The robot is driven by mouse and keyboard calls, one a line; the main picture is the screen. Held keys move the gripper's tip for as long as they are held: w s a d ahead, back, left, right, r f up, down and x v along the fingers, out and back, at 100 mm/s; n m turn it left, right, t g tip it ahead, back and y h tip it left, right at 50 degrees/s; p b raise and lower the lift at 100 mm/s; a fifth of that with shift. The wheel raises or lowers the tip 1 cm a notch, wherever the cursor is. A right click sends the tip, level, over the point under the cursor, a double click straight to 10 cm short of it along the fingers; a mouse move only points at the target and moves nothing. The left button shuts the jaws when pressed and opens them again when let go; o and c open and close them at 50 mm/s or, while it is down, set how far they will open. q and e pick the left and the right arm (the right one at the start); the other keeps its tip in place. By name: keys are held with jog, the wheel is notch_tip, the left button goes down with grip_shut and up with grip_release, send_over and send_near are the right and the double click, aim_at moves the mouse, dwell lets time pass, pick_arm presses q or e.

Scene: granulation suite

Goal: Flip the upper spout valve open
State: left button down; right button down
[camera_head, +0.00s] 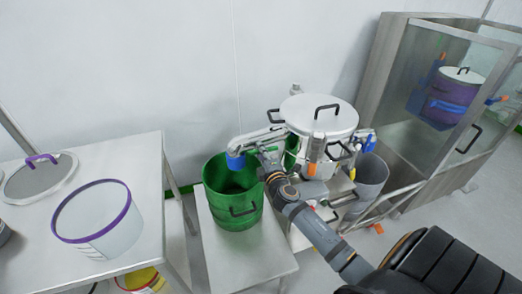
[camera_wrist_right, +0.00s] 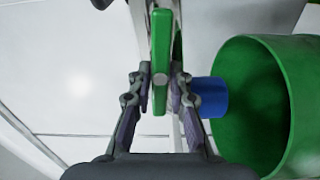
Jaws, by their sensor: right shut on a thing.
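The steel upper spout (camera_head: 258,138) runs out to the left from the lidded vessel (camera_head: 320,114). Its blue outlet (camera_head: 235,161) hangs over a green bucket (camera_head: 232,190); outlet (camera_wrist_right: 210,97) and bucket (camera_wrist_right: 265,110) also show in the right wrist view. My right gripper (camera_head: 264,157) is at the spout. In the right wrist view, my right gripper (camera_wrist_right: 160,82) has its fingers on either side of the green valve lever (camera_wrist_right: 161,45) and is shut on it. My left gripper is out of view.
The bucket stands on a low steel bench (camera_head: 250,262). A grey bin (camera_head: 370,178) stands right of the vessel. A table at left holds a purple-rimmed tub (camera_head: 97,222) and a lid (camera_head: 38,180). A glass cabinet (camera_head: 440,100) stands at right.

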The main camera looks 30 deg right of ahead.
jog(key=shift+f+n, duration=0.1)
jog(key=shift+n, duration=0.2)
dwell(0.4)
jog(key=c, duration=1.3)
grip_release()
jog(key=shift+o, duration=0.2)
jog(key=v, duration=1.2)
